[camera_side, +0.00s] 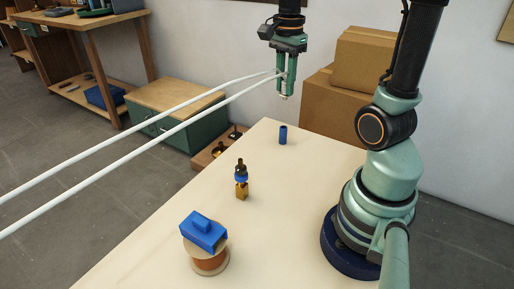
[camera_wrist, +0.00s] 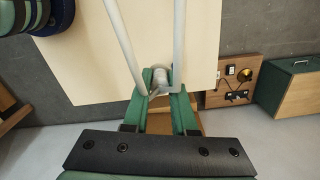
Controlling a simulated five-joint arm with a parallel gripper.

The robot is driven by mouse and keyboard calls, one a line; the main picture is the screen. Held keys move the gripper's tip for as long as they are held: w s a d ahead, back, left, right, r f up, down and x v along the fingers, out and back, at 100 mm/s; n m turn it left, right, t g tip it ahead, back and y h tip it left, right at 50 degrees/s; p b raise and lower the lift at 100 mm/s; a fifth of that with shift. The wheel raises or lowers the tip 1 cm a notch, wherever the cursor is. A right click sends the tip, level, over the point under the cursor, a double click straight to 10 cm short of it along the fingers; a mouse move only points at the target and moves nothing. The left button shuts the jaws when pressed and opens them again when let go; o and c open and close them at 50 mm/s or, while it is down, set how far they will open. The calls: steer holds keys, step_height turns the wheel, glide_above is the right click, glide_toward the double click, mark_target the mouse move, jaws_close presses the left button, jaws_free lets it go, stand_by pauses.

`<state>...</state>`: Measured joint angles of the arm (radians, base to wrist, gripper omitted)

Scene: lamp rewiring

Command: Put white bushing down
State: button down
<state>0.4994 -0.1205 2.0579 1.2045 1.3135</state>
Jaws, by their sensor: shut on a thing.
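My gripper (camera_side: 284,92) hangs high above the far end of the table (camera_side: 170,235), fingers pointing down. In the wrist view its green fingers (camera_wrist: 160,92) are closed around a small pale piece, the white bushing (camera_wrist: 160,77). In the side view only a small pale bit of it shows at the fingertips. The bushing is clear of the tabletop. Two long white rods run from beside the fingers out to the left in the side view; they also show in the wrist view, partly covering the area around the bushing.
A blue cylinder (camera_side: 283,134) stands near the table's far end. A brass part with a blue band (camera_side: 241,178) stands mid-table. A copper-wire spool (camera_side: 209,263) with a blue block (camera_side: 204,231) on top is in front. Cardboard boxes (camera_side: 345,105) stand behind. Bare tabletop lies between.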

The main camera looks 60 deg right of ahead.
steer(key=a+f, duration=0.1)
steer(key=f, duration=0.5)
steer(key=w+a+f, duration=0.1)
steer(key=f, duration=0.6)
steer(key=a+f, duration=0.1)
steer(key=f, duration=0.6)
steer(key=shift+w+a, duration=0.35)
steer(key=shift+a, duration=0.05)
steer(key=shift+f, duration=0.1)
steer(key=c, duration=0.7)
jaws_free()
